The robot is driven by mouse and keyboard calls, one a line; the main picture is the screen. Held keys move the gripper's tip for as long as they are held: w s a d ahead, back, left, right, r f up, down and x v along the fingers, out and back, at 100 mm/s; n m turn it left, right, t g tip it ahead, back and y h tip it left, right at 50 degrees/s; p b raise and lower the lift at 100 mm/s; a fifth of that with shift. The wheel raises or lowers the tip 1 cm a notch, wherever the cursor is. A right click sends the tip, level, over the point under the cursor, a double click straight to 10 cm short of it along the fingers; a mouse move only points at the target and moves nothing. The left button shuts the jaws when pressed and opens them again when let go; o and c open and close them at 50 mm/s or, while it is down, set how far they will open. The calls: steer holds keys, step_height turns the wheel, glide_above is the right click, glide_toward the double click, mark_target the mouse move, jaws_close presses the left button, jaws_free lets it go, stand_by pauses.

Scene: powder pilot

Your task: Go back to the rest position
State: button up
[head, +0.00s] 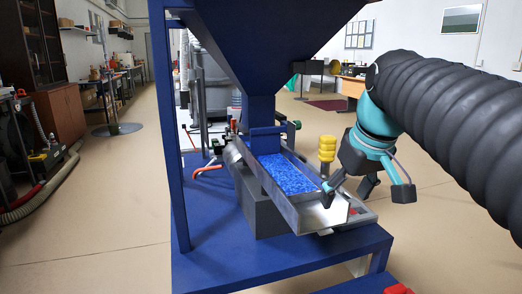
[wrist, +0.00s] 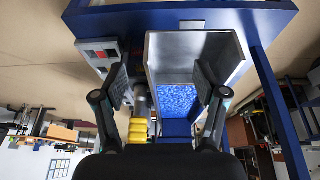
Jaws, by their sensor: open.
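My gripper (head: 350,188) is at the right of the head view, at the end of my black-sleeved arm, close to the open end of a metal trough (head: 318,217). Its fingers are spread and hold nothing. In the wrist view the two dark fingers (wrist: 163,88) stand apart. The trough (wrist: 156,62), with blue granules (wrist: 178,98) in it, shows between and beyond them. A yellow ribbed piece (head: 327,148) stands beside the trough; it also shows in the wrist view (wrist: 146,130). Whether a finger touches the trough cannot be told.
A blue hopper (head: 265,40) stands over the trough on a blue frame table (head: 215,245). A control box (wrist: 97,50) with a red button is beside the trough. Dark cabinets (head: 52,90) and a hose are at the left. Open floor (head: 450,225) lies at the right.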

steer(key=s+f+m+t+h, duration=0.1)
steer(key=s+f+m, duration=0.2)
steer(key=s+f, duration=1.1)
step_height(320, 180, down, 4)
steer(key=shift+f, duration=0.2)
